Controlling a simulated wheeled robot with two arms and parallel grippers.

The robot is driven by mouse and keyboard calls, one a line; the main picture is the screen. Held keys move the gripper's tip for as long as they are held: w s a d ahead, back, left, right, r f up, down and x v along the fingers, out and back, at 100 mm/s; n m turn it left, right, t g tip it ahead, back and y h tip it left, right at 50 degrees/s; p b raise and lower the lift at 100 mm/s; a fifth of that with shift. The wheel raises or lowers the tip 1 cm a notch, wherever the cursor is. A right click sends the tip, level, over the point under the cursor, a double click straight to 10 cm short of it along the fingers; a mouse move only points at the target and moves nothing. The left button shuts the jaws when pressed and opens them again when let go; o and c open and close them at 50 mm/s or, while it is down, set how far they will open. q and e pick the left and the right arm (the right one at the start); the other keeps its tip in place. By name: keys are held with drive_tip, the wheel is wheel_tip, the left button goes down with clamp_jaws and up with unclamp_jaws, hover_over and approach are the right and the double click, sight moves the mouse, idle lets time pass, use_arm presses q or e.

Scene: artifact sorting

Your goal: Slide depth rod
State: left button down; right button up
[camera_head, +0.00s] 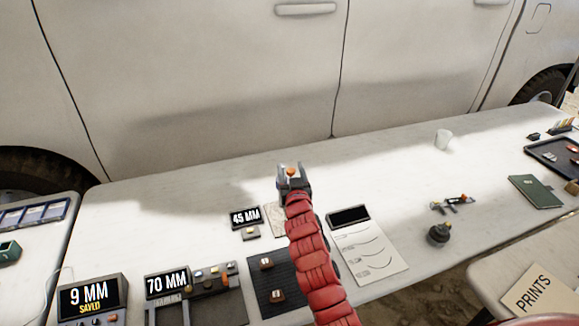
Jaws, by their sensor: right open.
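My right gripper (292,176) is open over the white table, at the end of my red-sleeved arm. An orange-topped piece (291,172) shows between or just behind its fingers; I cannot tell whether they touch it. No part is clearly recognisable as the depth rod, and the arm and gripper hide part of this area. Left of the gripper stands a small black display reading 45 MM (245,217). Further left are a display reading 70 MM (167,283) and one reading 9 MM SAVED (91,297). My left gripper is not in view.
A dark mat (262,291) with small brown pieces lies left of my arm. A sheet with curved profiles (366,250) lies to the right. A white vehicle (230,80) borders the table behind.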

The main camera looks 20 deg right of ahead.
drive_tip(key=s+a+b, duration=0.2)
drive_tip(key=s, duration=1.2)
drive_tip(key=shift+s+a+b, duration=0.15)
drive_tip(key=shift+s+b, duration=0.2)
drive_tip(key=shift+s, duration=0.05)
